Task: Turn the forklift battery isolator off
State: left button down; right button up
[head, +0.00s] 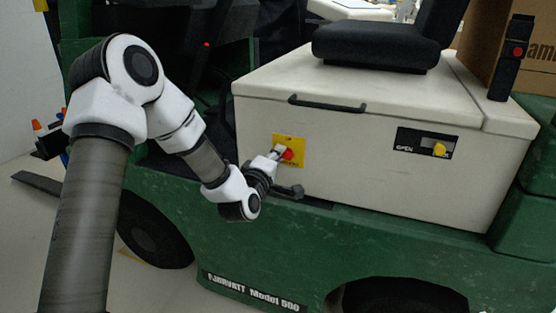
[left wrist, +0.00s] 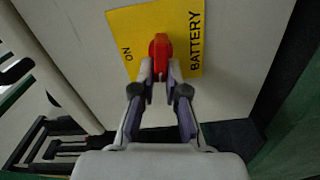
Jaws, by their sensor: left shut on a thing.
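The battery isolator is a red handle (head: 288,154) on a yellow plate (head: 299,143) on the side of the forklift's cream battery cover. In the left wrist view the red handle (left wrist: 160,50) stands in the middle of the yellow plate (left wrist: 190,22), which carries the words ON and BATTERY. My left gripper (head: 281,153) is at the plate, and in the left wrist view its two fingers (left wrist: 160,72) are closed on the sides of the red handle. The fingers hide the handle's lower part. My right gripper is not in view.
The cream battery cover (head: 360,175) has a black grab handle (head: 326,104) on its upper edge. A black seat (head: 375,48) is above. The green forklift body (head: 270,240) runs below.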

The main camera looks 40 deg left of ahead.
pick_arm(q)
jog(key=shift+f+n+b, duration=0.2)
jog(key=shift+n+b, duration=0.35)
jog(key=shift+n, duration=0.55)
jog(key=c, duration=1.2)
grip_release()
jog(key=shift+a, duration=0.1)
jog(key=shift+s, duration=0.1)
jog(key=v, duration=0.7)
jog(key=shift+s, duration=0.15)
